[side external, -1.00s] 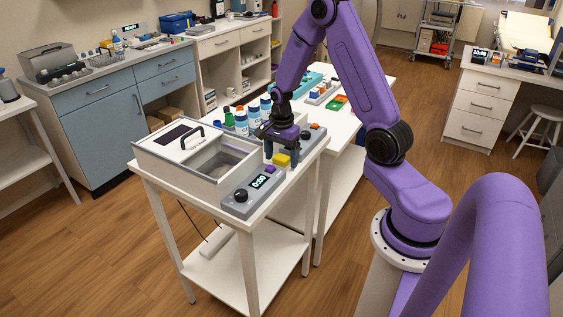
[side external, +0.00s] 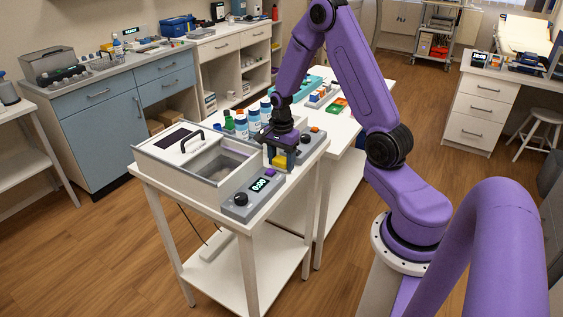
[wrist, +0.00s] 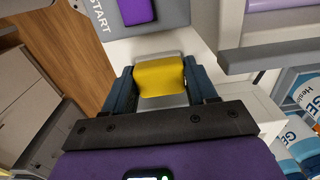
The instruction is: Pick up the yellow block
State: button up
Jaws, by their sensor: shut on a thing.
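The yellow block (side external: 281,160) is between the fingers of my gripper (side external: 281,157) at the right end of the white cart's top. In the wrist view the yellow block (wrist: 160,76) sits between the two dark blue fingers of my gripper (wrist: 160,88), one on each side of it. My gripper is shut on the block. Whether the block's underside touches the cart top is hard to tell.
A grey control box (side external: 250,193) with a display, knob and purple button is just in front of the block. A lidded bath (side external: 195,155) stands to the left. Several white-and-blue bottles (side external: 253,119) stand behind. Another grey box (side external: 313,140) with an orange button is at the right.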

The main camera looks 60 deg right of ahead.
jog(key=shift+r, duration=0.35)
jog(key=s+a+r, duration=0.5)
jog(key=s+r, duration=0.6)
jog(key=s, duration=0.2)
jog(key=shift+a+r, duration=0.2)
jog(key=shift+r, duration=0.2)
